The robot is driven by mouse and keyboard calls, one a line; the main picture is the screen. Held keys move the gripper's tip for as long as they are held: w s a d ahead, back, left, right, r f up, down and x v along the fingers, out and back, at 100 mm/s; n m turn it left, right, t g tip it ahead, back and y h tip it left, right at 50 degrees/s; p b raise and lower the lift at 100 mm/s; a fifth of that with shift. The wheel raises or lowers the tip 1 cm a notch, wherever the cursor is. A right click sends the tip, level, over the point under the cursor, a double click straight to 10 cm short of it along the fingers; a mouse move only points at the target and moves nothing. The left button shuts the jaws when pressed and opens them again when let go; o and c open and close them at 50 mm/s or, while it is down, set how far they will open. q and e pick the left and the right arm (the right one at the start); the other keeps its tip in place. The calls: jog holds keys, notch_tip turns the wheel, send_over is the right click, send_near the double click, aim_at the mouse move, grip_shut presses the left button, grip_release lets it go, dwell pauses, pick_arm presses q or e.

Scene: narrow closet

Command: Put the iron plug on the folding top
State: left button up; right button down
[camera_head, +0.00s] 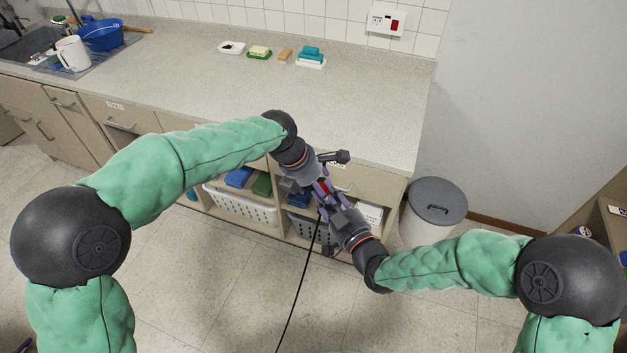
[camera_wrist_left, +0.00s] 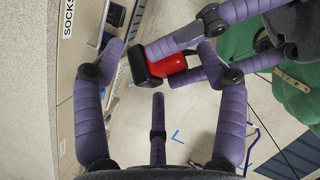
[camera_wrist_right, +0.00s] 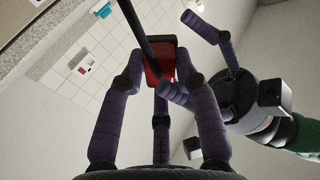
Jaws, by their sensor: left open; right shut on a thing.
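The iron plug (camera_head: 323,187) is a small red block with a black end and a black cord (camera_head: 297,279). My right gripper (camera_head: 326,194) is shut on it, in front of the cabinet, beyond the counter edge. The right wrist view shows the plug (camera_wrist_right: 158,62) between its purple fingers, the cord running up. My left gripper (camera_wrist_left: 160,75) is open; in the left wrist view the plug (camera_wrist_left: 166,64) lies between its spread fingers. Whether they touch it I cannot tell. The speckled pale countertop, the folding top (camera_head: 330,105), lies behind both grippers.
Soap dishes and sponges (camera_head: 285,54) stand along the counter's back. A sink with a white jug (camera_head: 74,53) is at far left. Below the counter are baskets (camera_head: 240,206); a grey bin (camera_head: 437,203) stands at the right. The counter's middle is clear.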

pick_arm(q)
jog(key=shift+s+f, duration=0.1)
jog(key=c, duration=1)
pick_arm(e)
jog(key=shift+r, duration=0.1)
jog(key=c, duration=1.1)
grip_release()
jog(key=shift+w, duration=0.1)
jog(key=shift+o, duration=1.3)
